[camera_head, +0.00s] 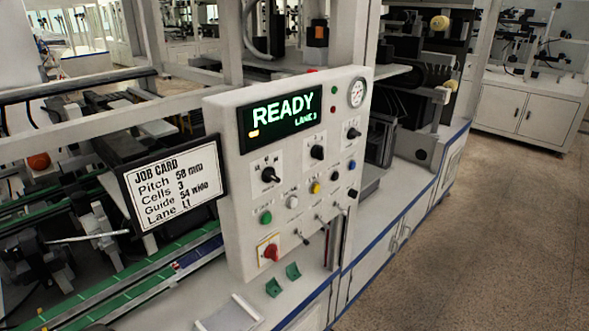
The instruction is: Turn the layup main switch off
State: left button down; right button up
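A white control panel (225,160) stands in the middle of the head view. Its dark display (281,110) reads "READY" and "LANE 3" in green. At the panel's lower left a red rotary switch (270,252) sits on a pale plate with an orange-yellow border; it looks like the main switch. I cannot read its label or tell its position for sure. Neither of my grippers is in view.
Black knobs (270,175), coloured buttons (266,217), small toggles and a gauge (356,92) share the panel. A job card (172,182) hangs at its left. Green brackets (293,271) and a white tray (231,314) lie below. Floor (480,240) at right is clear.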

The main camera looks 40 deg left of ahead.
aim_at(271, 252)
jog(key=u, duration=1.35)
jog(key=i+l+u, duration=0.15)
jog(key=l, duration=0.35)
jog(key=l+u, duration=0.15)
jog(key=l, duration=0.3)
